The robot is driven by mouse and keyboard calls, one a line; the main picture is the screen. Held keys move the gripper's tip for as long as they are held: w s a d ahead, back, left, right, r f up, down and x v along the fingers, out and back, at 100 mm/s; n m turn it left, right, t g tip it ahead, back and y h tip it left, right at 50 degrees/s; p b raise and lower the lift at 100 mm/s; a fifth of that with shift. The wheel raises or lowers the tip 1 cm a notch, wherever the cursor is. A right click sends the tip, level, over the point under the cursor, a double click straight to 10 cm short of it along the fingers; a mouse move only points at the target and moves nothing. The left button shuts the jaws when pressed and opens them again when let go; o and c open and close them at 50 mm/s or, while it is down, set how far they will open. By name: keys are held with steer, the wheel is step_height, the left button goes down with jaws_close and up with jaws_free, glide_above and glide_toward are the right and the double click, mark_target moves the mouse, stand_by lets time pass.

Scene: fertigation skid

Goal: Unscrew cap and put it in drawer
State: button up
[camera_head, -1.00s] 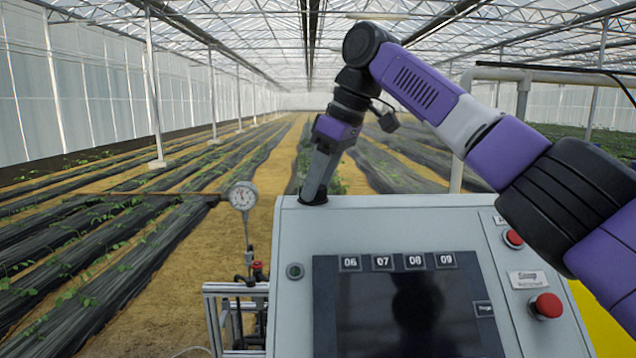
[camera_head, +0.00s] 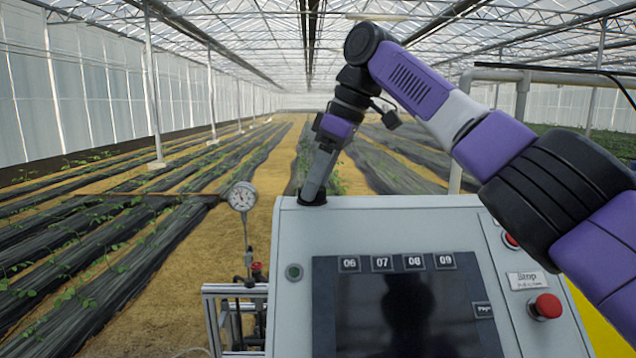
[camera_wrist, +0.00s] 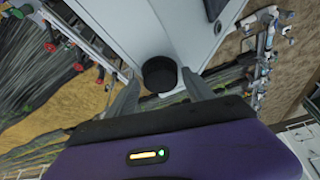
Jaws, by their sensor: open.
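The cap is a round black piece on the top left corner of the grey control cabinet, and in the wrist view the cap (camera_wrist: 160,74) lies between and just ahead of my fingers. In the head view the dark cap (camera_head: 312,199) shows at the cabinet's top edge, partly covered by my gripper (camera_head: 315,190). My gripper also shows in the wrist view (camera_wrist: 158,92), open, with one finger on each side of the cap. I cannot tell whether the fingers touch it. No drawer can be made out in these views.
The grey cabinet (camera_head: 292,320) carries a dark screen (camera_head: 400,305) and a red stop button (camera_head: 546,306). A pressure gauge (camera_head: 242,196) on a thin pipe stands left of it. Pipes and fittings (camera_wrist: 265,50) show at right in the wrist view.

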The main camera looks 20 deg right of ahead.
steer(key=shift+r, duration=2.05)
steer(key=o, duration=0.6)
